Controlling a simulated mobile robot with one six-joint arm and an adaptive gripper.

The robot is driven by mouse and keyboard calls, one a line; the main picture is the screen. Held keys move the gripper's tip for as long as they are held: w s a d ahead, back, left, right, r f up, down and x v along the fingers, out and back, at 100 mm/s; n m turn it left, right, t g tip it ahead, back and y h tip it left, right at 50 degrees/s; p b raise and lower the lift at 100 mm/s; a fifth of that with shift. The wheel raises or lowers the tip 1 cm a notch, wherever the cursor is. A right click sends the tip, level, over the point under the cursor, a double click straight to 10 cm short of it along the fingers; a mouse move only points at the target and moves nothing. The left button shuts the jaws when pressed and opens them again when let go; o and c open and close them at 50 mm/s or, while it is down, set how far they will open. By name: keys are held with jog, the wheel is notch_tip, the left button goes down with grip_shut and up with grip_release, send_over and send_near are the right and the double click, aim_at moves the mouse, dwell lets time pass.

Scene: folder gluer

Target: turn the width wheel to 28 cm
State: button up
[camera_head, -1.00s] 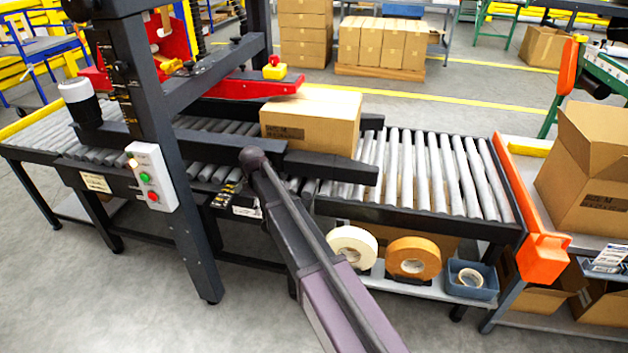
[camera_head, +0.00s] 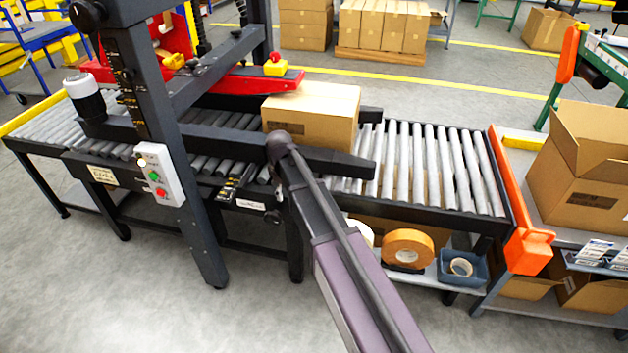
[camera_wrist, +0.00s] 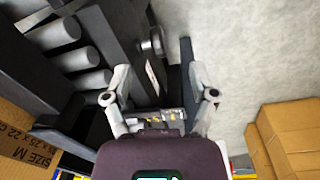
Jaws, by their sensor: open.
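The round metal knob (camera_wrist: 152,42) that looks like the width wheel sits on the dark frame side in the wrist view, beyond my fingers.
A cardboard box (camera_head: 312,118) lies on the roller conveyor (camera_head: 430,165) beside dark guide rails. A button box (camera_head: 159,174) is on the upright post (camera_head: 165,110). Tape rolls (camera_head: 408,248) and a blue bin (camera_head: 462,268) sit on the lower shelf. The floor (camera_head: 110,300) in front is clear.

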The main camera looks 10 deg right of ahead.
jog(key=s+d+r+m+p, duration=0.4)
jog(key=s+d+r+p, duration=0.3)
jog(key=d+r, duration=0.1)
jog(key=shift+s+d+m, duration=0.25)
jog(key=shift+s+m, duration=0.1)
jog(key=shift+m, duration=0.05)
dwell(0.4)
jog(key=s+d+r+m+p, duration=0.6)
jog(key=s+d+r+p, duration=0.2)
jog(key=s+r+p, duration=0.2)
jog(key=shift+s+d+r+m+g+p, duration=0.15)
jog(key=shift+s+d+m+g+p, duration=0.2)
jog(key=shift+s, duration=0.85)
